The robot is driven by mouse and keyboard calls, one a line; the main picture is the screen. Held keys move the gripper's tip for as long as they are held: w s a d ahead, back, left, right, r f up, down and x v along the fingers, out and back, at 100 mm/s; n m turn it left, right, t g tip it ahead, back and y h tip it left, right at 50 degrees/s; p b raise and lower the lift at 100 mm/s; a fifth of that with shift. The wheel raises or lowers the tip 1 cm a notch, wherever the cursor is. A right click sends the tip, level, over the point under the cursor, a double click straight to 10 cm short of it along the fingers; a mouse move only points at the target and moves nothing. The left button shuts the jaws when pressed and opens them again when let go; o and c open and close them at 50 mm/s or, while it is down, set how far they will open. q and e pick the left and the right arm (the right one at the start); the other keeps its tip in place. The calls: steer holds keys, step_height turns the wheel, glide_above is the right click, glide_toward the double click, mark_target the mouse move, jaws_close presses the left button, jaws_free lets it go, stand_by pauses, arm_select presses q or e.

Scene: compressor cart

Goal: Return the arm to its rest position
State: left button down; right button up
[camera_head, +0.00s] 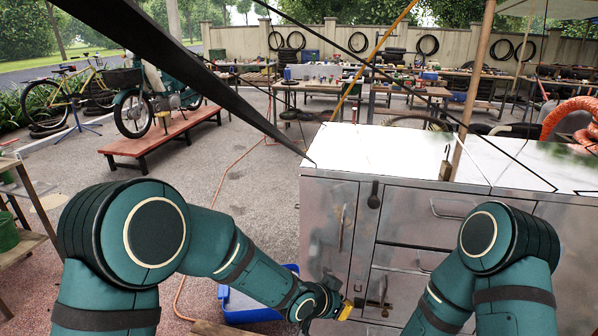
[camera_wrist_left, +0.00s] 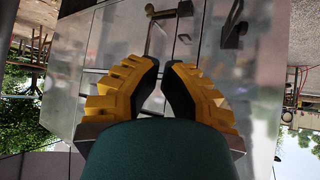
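My left arm comes in from the left in the head view and reaches down to the front of the metal cart (camera_head: 335,215). My left gripper (camera_head: 345,310) is low, by the cart's drawer fronts, with a yellow finger showing. In the left wrist view the yellow fingers of my left gripper (camera_wrist_left: 161,68) have their tips close together, with nothing seen between them. The cart's grey front (camera_wrist_left: 110,45) with its handles lies beyond the fingers. My right arm is bent at the right, and its gripper is outside the picture.
A blue bin (camera_head: 250,315) stands on the ground beside the cart, partly behind my left forearm. An orange hose (camera_head: 572,118) lies on the right. A red bench (camera_head: 160,140) carries a moped. A wooden shelf (camera_head: 28,240) is at the left edge.

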arm_select(q)
steer(key=s+a+f+n+g+y, duration=0.1)
steer(key=s+a+f+n+g, duration=0.1)
steer(key=s+a+f+n, duration=0.4)
steer(key=s+a+f+n+g+y, duration=0.2)
steer(key=s+a+f+n, duration=0.3)
steer(key=s+a+f, duration=0.5)
steer(key=s+a, duration=0.2)
steer(key=a, duration=0.4)
steer(key=shift+f+n+y, duration=0.3)
steer(key=shift+f+n, duration=0.1)
steer(key=shift+w+a, duration=0.1)
